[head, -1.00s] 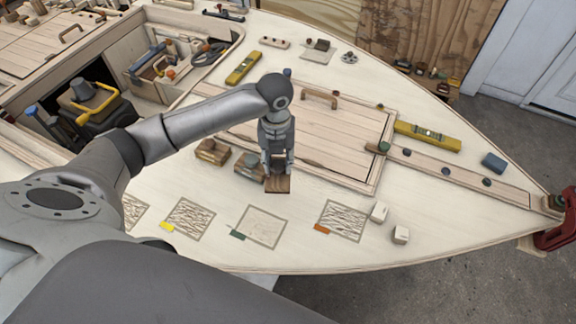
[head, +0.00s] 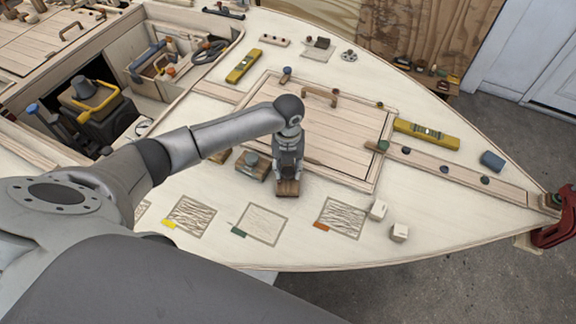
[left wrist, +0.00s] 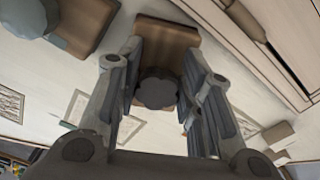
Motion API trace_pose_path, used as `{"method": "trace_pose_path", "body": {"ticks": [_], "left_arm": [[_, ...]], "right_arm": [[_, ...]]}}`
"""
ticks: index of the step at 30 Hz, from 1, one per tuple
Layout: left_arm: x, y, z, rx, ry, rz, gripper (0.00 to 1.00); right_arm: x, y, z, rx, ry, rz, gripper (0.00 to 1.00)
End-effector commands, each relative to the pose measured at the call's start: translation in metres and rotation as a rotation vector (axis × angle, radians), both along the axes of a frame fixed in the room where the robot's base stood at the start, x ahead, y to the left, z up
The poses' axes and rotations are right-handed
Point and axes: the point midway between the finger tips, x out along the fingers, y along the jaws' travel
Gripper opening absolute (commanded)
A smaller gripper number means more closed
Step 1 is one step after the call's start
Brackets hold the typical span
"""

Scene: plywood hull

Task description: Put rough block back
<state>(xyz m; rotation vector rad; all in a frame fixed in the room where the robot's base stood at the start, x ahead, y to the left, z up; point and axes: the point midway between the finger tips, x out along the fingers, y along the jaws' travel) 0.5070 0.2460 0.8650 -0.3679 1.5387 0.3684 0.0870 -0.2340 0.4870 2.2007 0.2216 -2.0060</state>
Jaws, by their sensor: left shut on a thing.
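My left gripper (head: 287,178) is shut on a brown wooden block (head: 288,189), above or near the pale deck just beyond the green-tagged and orange-tagged patches. In the left wrist view the fingers (left wrist: 160,95) close around the block's dark round knob, and the brown block (left wrist: 165,42) shows beyond it. I cannot tell whether the block touches the deck or whether it is the rough one. A similar knobbed block (head: 252,168) sits just left of the gripper. Another block (head: 220,155) is partly hidden by my left arm. My right gripper is not in view.
Marked patches carry yellow (head: 168,223), green (head: 239,232) and orange (head: 321,226) tags. Two pale cubes (head: 378,210) (head: 399,232) lie right of the orange-tagged patch. A hatch with a handle (head: 320,96) lies behind the gripper. A yellow level (head: 426,134) rests farther right.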

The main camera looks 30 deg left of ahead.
Motion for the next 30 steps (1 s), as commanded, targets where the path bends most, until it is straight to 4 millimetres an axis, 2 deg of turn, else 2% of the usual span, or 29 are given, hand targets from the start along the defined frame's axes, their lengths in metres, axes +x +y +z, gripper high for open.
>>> {"method": "trace_pose_path", "body": {"ticks": [2,3,7,16,20,23,30], "left_arm": [[0.0,0.0,-0.003,0.0,0.0,0.0,0.0],[0.0,0.0,-0.002,0.0,0.0,0.0,0.38],[0.0,0.0,-0.002,0.0,0.0,0.0,0.55],[0.0,0.0,-0.002,0.0,0.0,0.0,0.56],[0.001,0.001,0.006,0.001,-0.002,0.001,0.56],[0.002,0.001,0.021,0.0,-0.004,0.001,0.56],[0.002,0.0,0.073,-0.001,-0.005,-0.001,0.56]], "right_arm": [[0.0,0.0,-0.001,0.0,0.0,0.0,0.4],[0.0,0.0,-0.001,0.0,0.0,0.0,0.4],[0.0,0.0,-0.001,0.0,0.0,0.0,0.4],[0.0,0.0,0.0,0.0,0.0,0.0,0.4],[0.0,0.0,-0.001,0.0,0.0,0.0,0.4],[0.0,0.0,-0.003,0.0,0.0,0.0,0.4],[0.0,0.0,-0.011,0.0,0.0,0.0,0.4]]}}
